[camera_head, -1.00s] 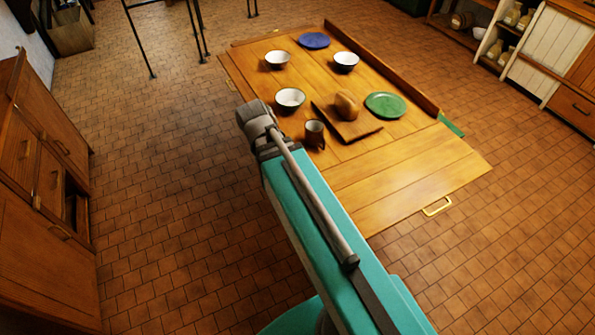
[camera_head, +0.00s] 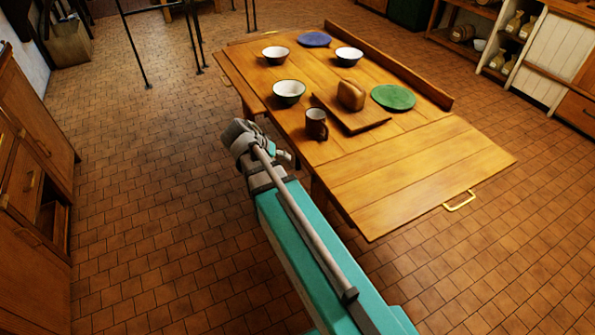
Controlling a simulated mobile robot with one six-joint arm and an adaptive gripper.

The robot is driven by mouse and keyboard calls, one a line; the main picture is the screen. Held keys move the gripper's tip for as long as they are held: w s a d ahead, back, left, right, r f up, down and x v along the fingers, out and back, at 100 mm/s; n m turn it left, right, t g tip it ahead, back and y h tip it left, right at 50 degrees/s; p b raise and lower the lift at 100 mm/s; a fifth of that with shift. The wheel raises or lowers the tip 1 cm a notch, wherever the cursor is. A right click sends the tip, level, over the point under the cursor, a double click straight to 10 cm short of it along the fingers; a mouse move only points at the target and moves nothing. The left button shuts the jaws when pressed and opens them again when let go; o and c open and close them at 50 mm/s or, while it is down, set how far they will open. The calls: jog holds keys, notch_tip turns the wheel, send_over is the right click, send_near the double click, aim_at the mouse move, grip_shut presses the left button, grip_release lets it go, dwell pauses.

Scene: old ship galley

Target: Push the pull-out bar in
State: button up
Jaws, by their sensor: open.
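The wooden table (camera_head: 330,165) stands in the middle of the head view. A plain plank leaf (camera_head: 425,175), likely the pull-out part, sticks out at its near right end. A brass handle (camera_head: 460,201) is on the leaf's outer edge. I cannot make out a separate bar. My teal arm rises from the bottom, and its grey joint is left of the table's near long side, apart from the leaf in the picture. A small teal and grey part shows behind that joint. My gripper's fingers do not show.
Bowls (camera_head: 289,90), a mug (camera_head: 316,124), a board (camera_head: 365,122) with a loaf (camera_head: 351,95), a green plate (camera_head: 393,97) and a blue plate (camera_head: 314,39) are on the table. Cabinets (camera_head: 30,185) stand left. The tiled floor (camera_head: 510,250) right of the leaf is clear.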

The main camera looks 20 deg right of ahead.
jog(key=w+d+f+m+t+h+b, duration=0.15)
jog(key=w+f+m+h+b, duration=0.35)
jog(key=f+b, duration=0.9)
jog(key=m+t+h+b, duration=0.25)
jog(key=h+b, duration=0.25)
jog(key=b, duration=1.6)
send_near(296, 162)
jog(key=a, duration=0.2)
jog(key=shift+s+a+r, duration=0.1)
jog(key=shift+s+a, duration=0.15)
jog(key=shift+d, duration=0.1)
jog(key=x, duration=1.3)
jog(key=shift+d, duration=0.3)
jog(key=shift+c, duration=0.2)
grip_shut()
